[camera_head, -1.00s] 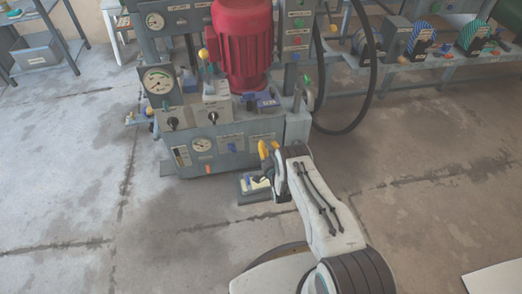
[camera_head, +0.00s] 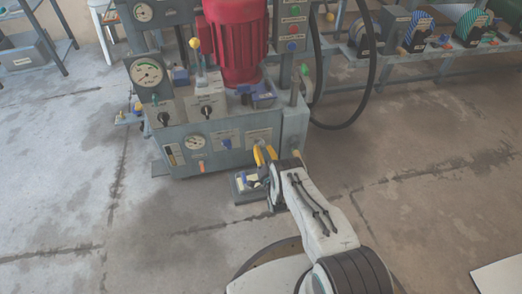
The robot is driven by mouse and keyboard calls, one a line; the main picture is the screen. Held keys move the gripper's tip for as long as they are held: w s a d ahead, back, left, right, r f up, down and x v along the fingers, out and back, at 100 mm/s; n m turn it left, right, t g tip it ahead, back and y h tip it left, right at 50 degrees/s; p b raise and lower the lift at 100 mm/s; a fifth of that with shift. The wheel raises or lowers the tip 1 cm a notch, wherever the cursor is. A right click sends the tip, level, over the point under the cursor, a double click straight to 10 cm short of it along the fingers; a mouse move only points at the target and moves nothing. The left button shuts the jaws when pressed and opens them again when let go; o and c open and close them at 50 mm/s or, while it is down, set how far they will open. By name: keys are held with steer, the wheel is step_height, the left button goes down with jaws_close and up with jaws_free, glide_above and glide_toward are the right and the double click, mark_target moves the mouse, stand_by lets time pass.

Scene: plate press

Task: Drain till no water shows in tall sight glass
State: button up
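The press's grey tank (camera_head: 222,143) stands ahead. A narrow upright sight glass (camera_head: 172,154) is on the left of its front face; its water level is too small to read. A smaller orange-marked fitting (camera_head: 201,166) is below the round lower gauge (camera_head: 195,142). My gripper (camera_head: 265,154) has yellow fingers and is in front of the right part of the tank face. The fingers look apart with nothing seen between them. A blue fitting (camera_head: 226,144) is left of the gripper. I cannot tell which fitting is the drain, nor whether the fingers touch anything.
A small dark box with a pale top (camera_head: 246,184) sits on the floor below the gripper. A red motor (camera_head: 237,42), a large gauge (camera_head: 146,72) and a yellow-knobbed lever (camera_head: 195,44) are above. A black hose (camera_head: 372,75) loops at right.

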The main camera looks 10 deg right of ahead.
steer(key=shift+w+b, duration=0.4)
steer(key=shift+w, duration=0.75)
steer(key=shift+o, duration=0.2)
jaws_close()
